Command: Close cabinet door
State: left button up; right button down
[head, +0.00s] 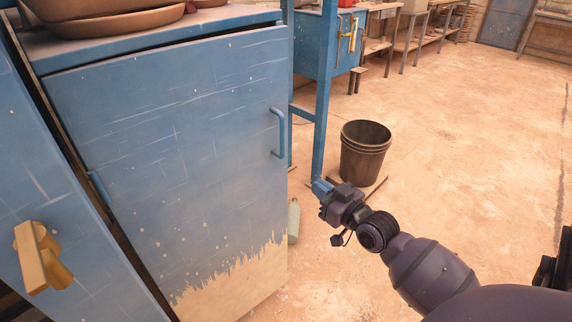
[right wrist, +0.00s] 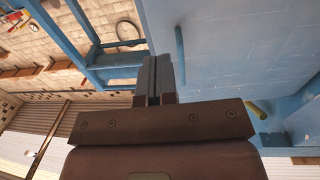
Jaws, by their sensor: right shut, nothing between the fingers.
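The blue cabinet door (head: 180,140) is a large scratched panel with worn paint along its bottom, filling the left half of the head view. Its bar handle (head: 278,132) is near the right edge; a blue bar handle (right wrist: 180,54) also shows in the right wrist view. I cannot tell how far the door stands from its frame. My right gripper (head: 321,187) is shut and empty, to the right of the door and lower than the handle, apart from both. Its closed fingers (right wrist: 160,78) show in the right wrist view. My left gripper is not in view.
A blue panel with a yellow handle (head: 38,258) stands at the left, across a dark gap. Brown dishes (head: 110,22) lie on the cabinet top. A dark bucket (head: 365,152) stands beyond my right gripper, near a blue frame (head: 322,110). The floor to the right is clear.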

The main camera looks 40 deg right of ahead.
jog(key=b, duration=0.2)
send_near(287, 164)
jog(key=w, duration=0.2)
jog(key=w+a+r, duration=0.1)
jog(key=w, duration=0.1)
jog(key=w+a+r, duration=0.1)
jog(key=w, duration=0.1)
jog(key=shift+r, duration=0.1)
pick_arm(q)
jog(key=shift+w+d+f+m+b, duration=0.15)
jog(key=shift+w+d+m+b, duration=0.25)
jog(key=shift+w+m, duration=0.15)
pick_arm(e)
jog(key=shift+w+r, duration=0.15)
jog(key=shift+w, duration=0.6)
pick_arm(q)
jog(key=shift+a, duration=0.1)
pick_arm(e)
jog(key=shift+d, duration=0.1)
